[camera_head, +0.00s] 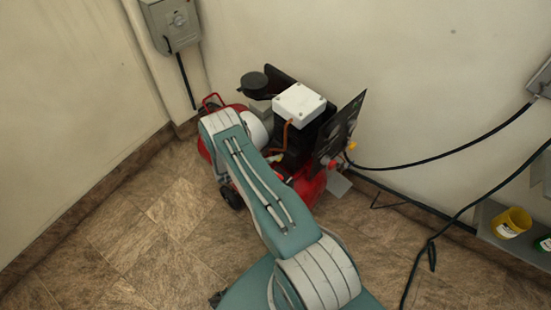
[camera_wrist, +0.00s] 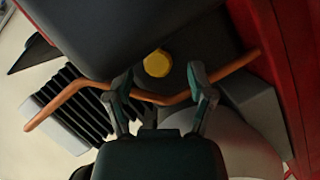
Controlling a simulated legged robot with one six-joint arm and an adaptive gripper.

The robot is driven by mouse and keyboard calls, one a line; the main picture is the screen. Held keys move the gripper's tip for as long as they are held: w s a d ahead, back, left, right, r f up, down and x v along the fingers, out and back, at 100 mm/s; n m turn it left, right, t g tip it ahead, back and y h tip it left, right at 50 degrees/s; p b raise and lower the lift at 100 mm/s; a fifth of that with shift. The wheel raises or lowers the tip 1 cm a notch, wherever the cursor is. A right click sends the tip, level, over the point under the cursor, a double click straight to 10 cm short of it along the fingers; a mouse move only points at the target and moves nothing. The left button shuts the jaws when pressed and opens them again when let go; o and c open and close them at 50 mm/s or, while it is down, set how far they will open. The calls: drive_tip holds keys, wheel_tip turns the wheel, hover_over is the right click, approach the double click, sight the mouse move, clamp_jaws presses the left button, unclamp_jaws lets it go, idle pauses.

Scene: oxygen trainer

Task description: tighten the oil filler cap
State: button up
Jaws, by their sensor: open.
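The oil filler cap is most likely the round yellow cap (camera_wrist: 157,63) in the wrist view, set on the dark machine body (camera_wrist: 205,50). My gripper (camera_wrist: 161,83) is open, with its two fingers apart, one to the left of and below the cap and one to the right of and below it. The fingers do not visibly touch the cap. An orange-brown pipe (camera_wrist: 75,92) crosses the view at the fingers. In the head view the red machine (camera_head: 310,187) stands by the wall, and my arm hides the gripper and the cap.
A white box (camera_head: 299,104) tops the machine, with a dark panel (camera_head: 343,128) to its right. Black cables (camera_head: 440,155) run to the right wall. A yellow container (camera_head: 513,222) stands on a grey shelf at right. The tiled floor (camera_head: 130,225) at left is clear.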

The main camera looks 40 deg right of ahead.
drive_tip(key=shift+s+d+f, duration=0.15)
drive_tip(key=shift+s+d, duration=0.05)
drive_tip(key=shift+d, duration=0.45)
drive_tip(key=shift+a, duration=0.1)
clamp_jaws()
drive_tip(key=m+t, duration=0.1)
drive_tip(key=m, duration=0.2)
drive_tip(key=shift+t+y, duration=0.4)
drive_tip(key=shift+s+m+t+y, duration=0.1)
drive_tip(key=shift+m+t+y, duration=0.2)
drive_tip(key=shift+m+t, duration=0.9)
drive_tip(key=shift+m, duration=0.4)
